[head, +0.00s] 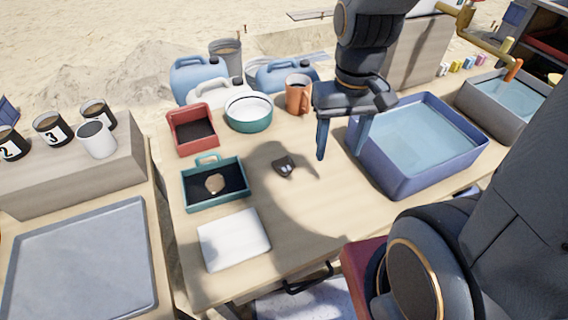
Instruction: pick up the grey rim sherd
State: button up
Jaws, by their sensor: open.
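The grey rim sherd (284,166) is a small dark grey piece with a pale spot. It lies flat on the wooden table (312,222), right of the teal tray and inside the arm's shadow. My gripper (340,155) is open and empty, with its two blue-grey fingers pointing down. It is above the table, to the right of the sherd and apart from it, near the left wall of the blue basin.
A blue basin of water (454,178) stands right of my gripper. Left are a teal tray (183,196) holding a tan piece, a red tray (178,150) and a white board (233,240). Behind are a teal-sided bowl (249,124) and an orange mug (298,98). Bare table surrounds the sherd.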

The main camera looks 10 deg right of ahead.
aim_at(285, 166)
jog(key=u, duration=0.05)
jog(key=k, duration=0.5)
jog(key=z, duration=1.6)
jog(key=i, duration=0.85)
jog(key=u, duration=2.05)
